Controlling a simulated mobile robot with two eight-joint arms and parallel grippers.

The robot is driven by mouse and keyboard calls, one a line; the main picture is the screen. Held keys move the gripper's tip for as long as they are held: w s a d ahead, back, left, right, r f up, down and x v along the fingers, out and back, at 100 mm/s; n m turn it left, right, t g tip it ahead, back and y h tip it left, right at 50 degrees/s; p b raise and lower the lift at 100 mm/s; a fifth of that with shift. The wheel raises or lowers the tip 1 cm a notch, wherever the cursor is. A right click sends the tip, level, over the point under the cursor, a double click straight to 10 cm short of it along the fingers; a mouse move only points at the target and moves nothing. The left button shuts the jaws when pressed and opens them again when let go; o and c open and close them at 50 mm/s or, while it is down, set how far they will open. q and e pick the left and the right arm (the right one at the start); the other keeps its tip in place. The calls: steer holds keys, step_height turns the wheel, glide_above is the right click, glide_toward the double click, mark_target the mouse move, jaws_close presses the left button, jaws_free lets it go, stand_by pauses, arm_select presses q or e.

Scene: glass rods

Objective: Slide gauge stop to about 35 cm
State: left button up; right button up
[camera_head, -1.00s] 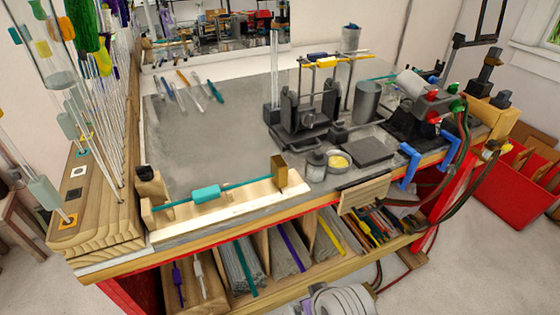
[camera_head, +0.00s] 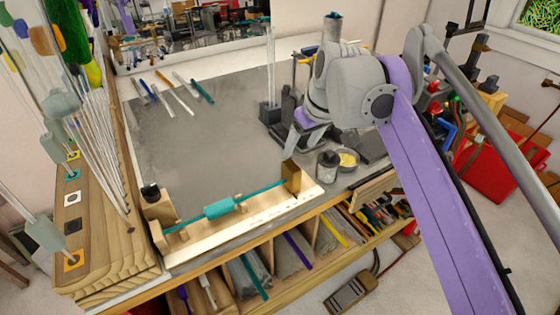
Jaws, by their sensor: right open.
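The gauge is a pale wooden board (camera_head: 240,230) along the near edge of the bench, with marks along its front strip. A brown upright block (camera_head: 291,176), which looks like the gauge stop, stands at its right end. A teal rod (camera_head: 258,191) with a thicker teal sleeve (camera_head: 219,208) lies along the gauge, from the left wooden end block (camera_head: 158,204) to the brown block. My right gripper (camera_head: 301,143) is open and empty, pointing down just above and behind the brown block, apart from it. My left gripper is out of view.
A wooden rack (camera_head: 105,240) with upright glass rods stands at left. Several rods (camera_head: 176,100) lie on the grey mat (camera_head: 205,145), which is otherwise clear. A dish of yellow material (camera_head: 347,159) and a small jar (camera_head: 328,165) sit right of the gauge. My arm hides much of the burner area.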

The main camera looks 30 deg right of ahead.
mark_target(292, 165)
steer(key=x, duration=1)
steer(key=shift+s+d+f+b, duration=0.1)
steer(key=shift+f+b, duration=0.2)
jaws_close()
stand_by(1.0)
